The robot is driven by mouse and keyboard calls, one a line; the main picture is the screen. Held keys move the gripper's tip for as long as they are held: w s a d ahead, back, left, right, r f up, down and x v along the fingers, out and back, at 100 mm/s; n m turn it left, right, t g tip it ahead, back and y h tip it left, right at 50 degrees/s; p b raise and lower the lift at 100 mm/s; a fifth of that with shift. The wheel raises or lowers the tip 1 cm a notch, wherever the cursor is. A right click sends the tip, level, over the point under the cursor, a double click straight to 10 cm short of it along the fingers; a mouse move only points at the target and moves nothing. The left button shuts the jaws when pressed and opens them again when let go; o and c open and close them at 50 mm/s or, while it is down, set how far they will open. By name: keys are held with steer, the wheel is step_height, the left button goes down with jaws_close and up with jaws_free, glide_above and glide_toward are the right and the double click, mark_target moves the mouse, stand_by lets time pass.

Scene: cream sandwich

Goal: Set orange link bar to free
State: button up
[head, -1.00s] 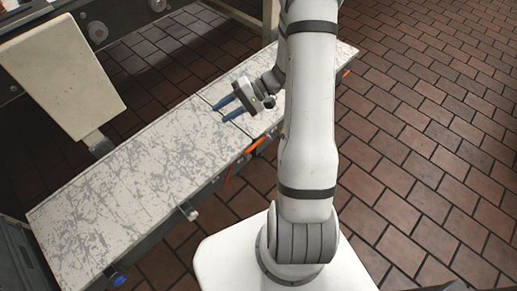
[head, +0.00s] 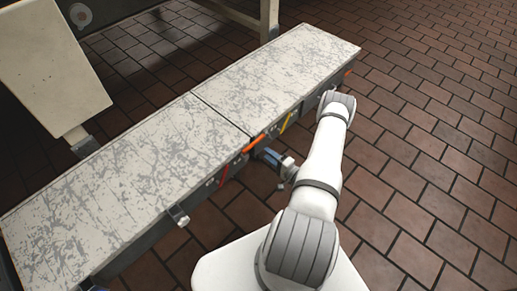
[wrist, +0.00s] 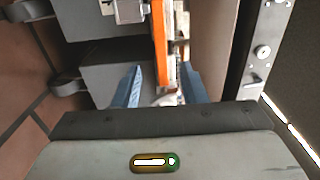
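The orange link bar (head: 254,143) sits on the front side of the conveyor, just below its top edge near the belt seam. In the wrist view, the orange bar (wrist: 159,42) runs down from the top towards the space between my blue fingers. My gripper (head: 265,155) is in front of the conveyor side, right by the bar. In the wrist view, my gripper (wrist: 163,85) has its fingers apart, one on each side of the bar's lower end. I cannot tell whether either finger touches it.
The scratched white conveyor top (head: 150,150) is clear. A red bar (head: 224,173) is left of the orange one and a yellow bar (head: 288,122) is right of it. A metal bracket (head: 178,215) sticks out at the front. Brick floor lies open to the right.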

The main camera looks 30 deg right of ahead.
mark_target(255, 144)
steer(key=b+x, duration=0.1)
steer(key=x, duration=0.6)
steer(key=shift+b, duration=0.35)
steer(key=shift+c, duration=0.2)
jaws_close()
